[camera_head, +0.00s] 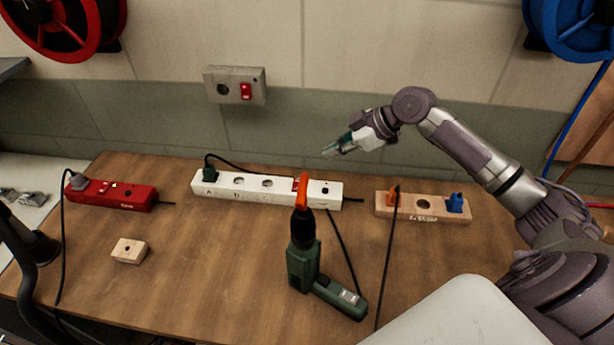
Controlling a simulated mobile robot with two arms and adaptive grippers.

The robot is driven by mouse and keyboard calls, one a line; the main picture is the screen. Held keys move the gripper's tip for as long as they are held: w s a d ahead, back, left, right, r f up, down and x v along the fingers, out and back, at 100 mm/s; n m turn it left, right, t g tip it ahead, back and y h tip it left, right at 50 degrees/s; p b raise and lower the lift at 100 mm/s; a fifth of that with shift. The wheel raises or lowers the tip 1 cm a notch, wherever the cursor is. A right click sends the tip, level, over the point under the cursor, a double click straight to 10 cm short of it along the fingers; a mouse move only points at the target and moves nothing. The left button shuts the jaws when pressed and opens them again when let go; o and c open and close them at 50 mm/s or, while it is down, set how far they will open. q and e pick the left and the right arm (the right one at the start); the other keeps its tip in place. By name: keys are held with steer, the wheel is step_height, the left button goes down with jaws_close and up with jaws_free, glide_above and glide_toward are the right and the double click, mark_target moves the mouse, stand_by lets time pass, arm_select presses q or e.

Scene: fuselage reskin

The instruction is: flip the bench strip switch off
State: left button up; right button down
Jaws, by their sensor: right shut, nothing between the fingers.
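A white power strip (245,187) lies along the back of the wooden bench, with a dark plug in its left end. A red switch (300,184) shows near its right end, partly hidden by the orange tip of a green drill; I cannot tell its position. A red strip (110,194) with a grey plug lies at the left, and a wooden strip (423,207) with orange and blue plugs at the right. My right gripper (328,153) is shut and empty, above and behind the white strip's right end, apart from it. My left gripper is not in view.
A small wooden block (129,251) lies at the left. A wall box (235,86) with a red switch is above the bench. Cables cross the bench; its front middle-left is clear.

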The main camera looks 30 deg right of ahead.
steer(key=p, duration=0.3)
glide_above(294, 181)
steer(key=s+d, duration=0.2)
steer(key=s, duration=0.1)
steer(key=f, duration=0.6)
steer(key=shift+w+a+f, duration=0.1)
steer(key=shift+w, duration=0.1)
steer(key=f, duration=0.1)
steer(key=f+p, duration=0.1)
steer(key=f, duration=0.1)
steer(key=shift+w+f, duration=0.25)
steer(key=shift+f, duration=0.05)
steer(key=shift+f+p, duration=0.3)
steer(key=shift+f, duration=0.3)
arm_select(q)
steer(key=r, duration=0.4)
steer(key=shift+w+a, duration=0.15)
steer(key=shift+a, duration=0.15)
